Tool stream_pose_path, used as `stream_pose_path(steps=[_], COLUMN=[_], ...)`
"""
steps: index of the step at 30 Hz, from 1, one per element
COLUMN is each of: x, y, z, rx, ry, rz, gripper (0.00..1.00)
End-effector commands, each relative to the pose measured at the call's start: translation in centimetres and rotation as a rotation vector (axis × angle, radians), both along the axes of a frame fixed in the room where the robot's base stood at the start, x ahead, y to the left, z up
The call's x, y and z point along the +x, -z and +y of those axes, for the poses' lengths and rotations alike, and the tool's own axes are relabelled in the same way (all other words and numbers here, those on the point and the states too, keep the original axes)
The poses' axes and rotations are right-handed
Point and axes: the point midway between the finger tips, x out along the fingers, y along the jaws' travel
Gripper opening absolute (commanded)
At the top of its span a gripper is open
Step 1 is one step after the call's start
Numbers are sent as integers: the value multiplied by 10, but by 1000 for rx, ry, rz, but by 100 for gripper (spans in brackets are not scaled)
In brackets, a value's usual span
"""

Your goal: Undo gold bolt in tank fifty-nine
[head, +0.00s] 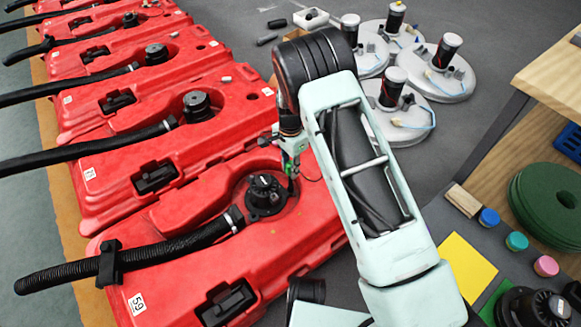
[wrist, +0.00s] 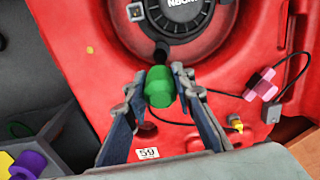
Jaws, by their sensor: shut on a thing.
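Tank fifty-nine (head: 190,235) is the nearest red tank in the head view, with a white 59 label at its near end. A black round motor (head: 266,193) sits on the tank. My gripper (wrist: 162,82) is shut on a green-handled tool (wrist: 160,92) with a dark tip, held over the tank beside the motor. Whether the tip touches anything is unclear. A small gold-yellow round spot (wrist: 90,50) on the red surface, left of the motor, may be the gold bolt; I cannot tell.
A black hose (head: 130,255) runs from the motor over the tank. More red tanks (head: 150,110) stand behind in a row. White round units (head: 440,75) stand on the grey floor at upper right. A wooden table (head: 540,150) is at right.

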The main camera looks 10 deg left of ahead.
Motion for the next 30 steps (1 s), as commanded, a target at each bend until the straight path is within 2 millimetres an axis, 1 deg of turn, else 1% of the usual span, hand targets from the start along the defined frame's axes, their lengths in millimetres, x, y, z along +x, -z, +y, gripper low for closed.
stream_pose_path(steps=[5, 6, 11, 12, 30], x=[0, 0, 0, 0, 0], y=[0, 0, 0, 0, 6], z=[0, 0, 0, 0, 0], rx=[0, 1, 1, 1, 1], ry=[3, 2, 1, 1, -1], rz=[0, -1, -1, -1, -1], gripper=[0, 20, 2, 0, 0])
